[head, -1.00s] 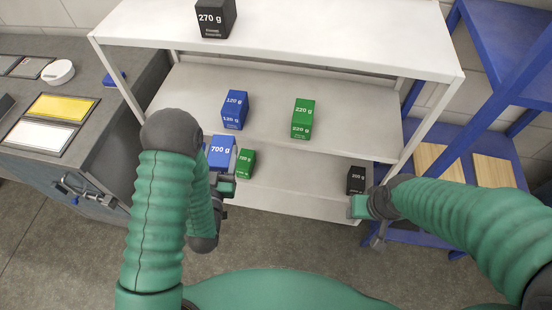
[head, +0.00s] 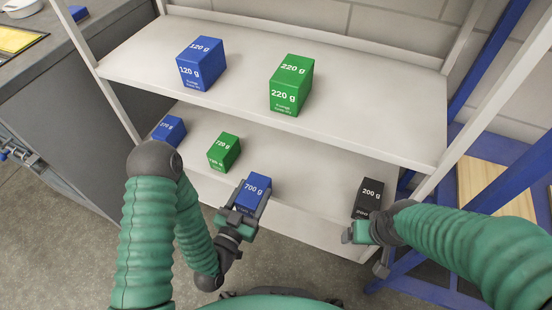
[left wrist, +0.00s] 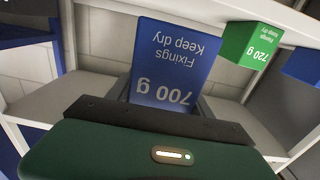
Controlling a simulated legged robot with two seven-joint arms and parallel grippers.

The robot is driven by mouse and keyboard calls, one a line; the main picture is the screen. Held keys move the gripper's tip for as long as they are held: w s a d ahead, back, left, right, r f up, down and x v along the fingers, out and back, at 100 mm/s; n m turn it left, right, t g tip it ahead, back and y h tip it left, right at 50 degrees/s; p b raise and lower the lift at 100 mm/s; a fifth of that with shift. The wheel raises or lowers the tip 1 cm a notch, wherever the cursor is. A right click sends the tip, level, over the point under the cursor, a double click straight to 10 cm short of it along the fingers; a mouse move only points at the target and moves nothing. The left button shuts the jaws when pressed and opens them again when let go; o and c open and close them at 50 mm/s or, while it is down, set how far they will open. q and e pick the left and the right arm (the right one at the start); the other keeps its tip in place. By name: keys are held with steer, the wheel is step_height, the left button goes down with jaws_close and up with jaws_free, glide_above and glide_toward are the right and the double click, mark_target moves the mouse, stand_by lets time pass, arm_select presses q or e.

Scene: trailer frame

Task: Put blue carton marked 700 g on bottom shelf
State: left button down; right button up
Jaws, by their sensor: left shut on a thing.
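The blue carton marked 700 g (head: 254,188) is held by my left gripper (head: 247,203) at the front edge of the bottom shelf (head: 304,190). The jaws are shut on its sides. The carton also fills the middle of the left wrist view (left wrist: 170,65), its print upside down. I cannot tell whether its base touches the shelf. My right gripper (head: 357,233) is just in front of the black 200 g carton (head: 369,196); its jaw opening is unclear.
A green 720 g carton (head: 224,152) and another blue carton (head: 168,131) stand to the left on the bottom shelf. Clear shelf lies between the held carton and the black one. The upper shelf (head: 235,83) overhangs, with blue 120 g (head: 202,63) and green 220 g (head: 291,84) cartons.

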arm_select(q)
steer(key=w+d+f+b, duration=0.1)
steer(key=w+d+b, duration=0.1)
steer(key=w+d, duration=0.1)
steer(key=w+d+f+b, duration=0.2)
steer(key=w+d+b, duration=0.1)
steer(key=w, duration=0.2)
steer(key=w+d+f+b, duration=0.2)
steer(key=w+d+b, duration=0.1)
steer(key=w, duration=0.1)
steer(key=shift+d, duration=0.1)
steer(key=shift+r+p, duration=0.2)
steer(key=shift+p, duration=0.1)
steer(key=shift+c, duration=2.1)
jaws_free()
steer(key=shift+f, duration=0.1)
steer(key=shift+s, duration=0.15)
